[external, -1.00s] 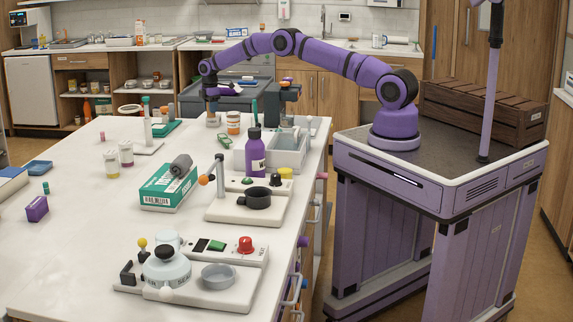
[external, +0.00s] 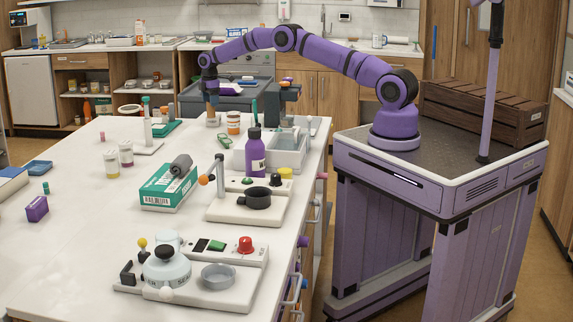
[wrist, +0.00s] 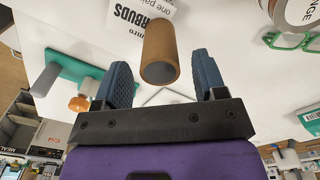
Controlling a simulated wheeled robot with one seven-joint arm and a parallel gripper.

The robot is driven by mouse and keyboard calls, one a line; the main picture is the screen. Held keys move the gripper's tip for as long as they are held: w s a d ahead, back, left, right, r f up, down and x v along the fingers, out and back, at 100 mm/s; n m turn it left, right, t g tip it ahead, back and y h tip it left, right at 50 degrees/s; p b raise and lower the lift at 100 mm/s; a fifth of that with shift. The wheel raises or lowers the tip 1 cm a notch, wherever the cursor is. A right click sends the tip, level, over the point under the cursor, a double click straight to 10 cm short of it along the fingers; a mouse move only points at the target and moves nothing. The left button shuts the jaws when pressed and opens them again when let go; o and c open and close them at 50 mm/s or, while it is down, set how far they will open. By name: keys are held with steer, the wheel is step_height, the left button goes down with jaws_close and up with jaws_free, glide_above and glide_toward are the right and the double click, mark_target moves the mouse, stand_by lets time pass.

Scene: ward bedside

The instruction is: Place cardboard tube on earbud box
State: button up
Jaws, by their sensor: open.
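The cardboard tube (wrist: 160,50) is brown. In the wrist view its near end lies between my gripper's (wrist: 162,78) two blue-grey fingers, with gaps on both sides. Its far end overlaps the white, printed earbud box (wrist: 122,14), and it appears to stand upright on it; the contact itself is hidden. In the external view my gripper (external: 210,86) is open above the brown tube (external: 212,105), at the far end of the white table. The white earbud box (external: 213,121) shows below the tube.
An orange-labelled jar (external: 233,122) stands just right of the box, and a green item (external: 225,141) lies in front. A green-based stand (external: 147,125) is to the left.

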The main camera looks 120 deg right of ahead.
step_height(320, 180, up, 9)
steer(key=shift+w+r, duration=0.1)
